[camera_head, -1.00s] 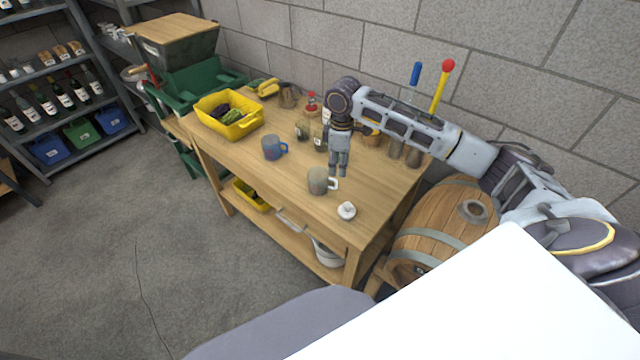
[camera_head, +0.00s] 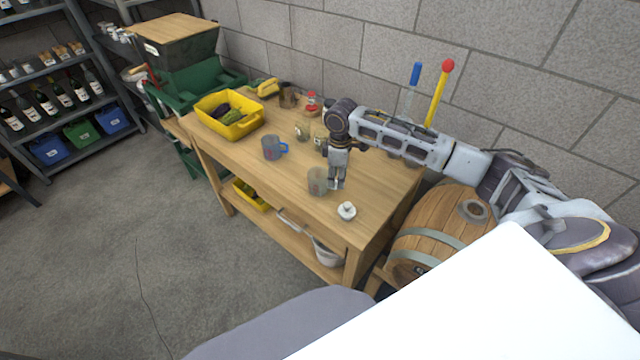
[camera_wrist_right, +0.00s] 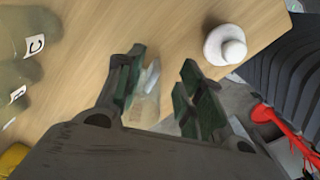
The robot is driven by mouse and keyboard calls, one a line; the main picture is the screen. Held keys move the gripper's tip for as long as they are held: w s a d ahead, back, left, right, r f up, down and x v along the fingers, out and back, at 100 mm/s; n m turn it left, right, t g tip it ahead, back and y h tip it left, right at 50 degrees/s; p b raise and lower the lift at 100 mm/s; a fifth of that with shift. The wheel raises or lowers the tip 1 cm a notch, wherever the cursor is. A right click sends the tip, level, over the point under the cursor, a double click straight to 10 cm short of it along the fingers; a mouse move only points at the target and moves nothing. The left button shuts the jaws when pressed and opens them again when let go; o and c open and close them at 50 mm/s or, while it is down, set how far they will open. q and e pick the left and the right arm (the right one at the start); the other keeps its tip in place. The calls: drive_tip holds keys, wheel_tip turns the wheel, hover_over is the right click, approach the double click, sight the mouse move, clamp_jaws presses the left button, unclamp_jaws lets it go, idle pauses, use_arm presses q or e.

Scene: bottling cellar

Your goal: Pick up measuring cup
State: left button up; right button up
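Two cups stand on the wooden table. The nearer one is a greyish translucent cup (camera_head: 317,182) with a red marking, and its pale handle is largely hidden by my right gripper. The other is a similar cup with a blue handle (camera_head: 271,147), farther left. My right gripper (camera_head: 336,187) points down at the handle side of the nearer cup. In the right wrist view my gripper (camera_wrist_right: 162,95) has its fingers apart, with the translucent cup (camera_wrist_right: 144,108) and its pale handle showing between them, nearer the left finger. Contact cannot be told. My left gripper is not in view.
A small white knobbed lid (camera_head: 347,211) lies close to the right of the cup. Jars (camera_head: 302,131) stand behind it, and a yellow bin (camera_head: 230,124) is at the left. A barrel (camera_head: 440,228) stands beyond the table's right end. The table front is clear.

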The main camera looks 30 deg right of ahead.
sight(336, 186)
drive_tip(key=shift+w+d+f, duration=0.1)
drive_tip(key=shift+w+f, duration=0.05)
drive_tip(key=shift+f, duration=1.05)
drive_tip(key=shift+w+f, duration=0.15)
drive_tip(key=shift+f, duration=1)
drive_tip(key=shift+c, duration=0.5)
clamp_jaws()
